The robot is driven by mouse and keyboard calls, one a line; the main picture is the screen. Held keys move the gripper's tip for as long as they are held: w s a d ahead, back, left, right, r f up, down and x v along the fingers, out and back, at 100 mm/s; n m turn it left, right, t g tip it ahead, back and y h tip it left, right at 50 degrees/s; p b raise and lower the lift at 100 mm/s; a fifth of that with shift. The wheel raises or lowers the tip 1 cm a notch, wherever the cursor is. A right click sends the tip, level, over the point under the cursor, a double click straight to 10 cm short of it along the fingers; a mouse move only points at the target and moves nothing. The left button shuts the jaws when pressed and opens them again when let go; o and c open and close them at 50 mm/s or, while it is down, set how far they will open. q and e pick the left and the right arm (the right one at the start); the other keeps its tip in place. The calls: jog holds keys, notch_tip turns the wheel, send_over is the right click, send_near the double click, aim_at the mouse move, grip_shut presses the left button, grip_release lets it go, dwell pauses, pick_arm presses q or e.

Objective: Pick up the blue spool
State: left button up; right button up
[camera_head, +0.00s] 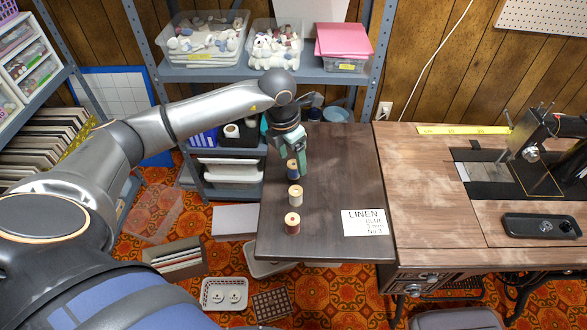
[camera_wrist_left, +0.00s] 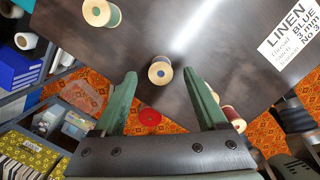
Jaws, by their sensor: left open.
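The blue spool (camera_head: 293,169) stands upright on the dark side table, with a pale wooden top. My left gripper (camera_head: 291,160), with green fingers, is over it at its far side and partly hides it. In the left wrist view the blue spool (camera_wrist_left: 160,72) shows between the two open fingertips (camera_wrist_left: 160,76), with nothing held. I cannot tell whether a finger touches it. A cream spool (camera_head: 295,195) and a red-brown spool (camera_head: 292,224) stand in a row nearer me. A greenish spool (camera_wrist_left: 101,12) shows only in the wrist view. My right gripper is not in view.
A card (camera_head: 363,222) reading LINEN BLUE 3 mm No 3 lies right of the spools on the side table (camera_head: 330,160). The sewing table (camera_head: 420,190) adjoins on the right. A shelf rack (camera_head: 368,75) stands behind. Boxes and baskets are on the floor.

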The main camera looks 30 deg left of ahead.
aim_at(293, 166)
pick_arm(q)
jog(key=shift+w+d+f, duration=0.1)
jog(key=shift+w+f, duration=0.1)
jog(key=shift+f, duration=1.35)
jog(key=shift+c, duration=0.3)
grip_shut()
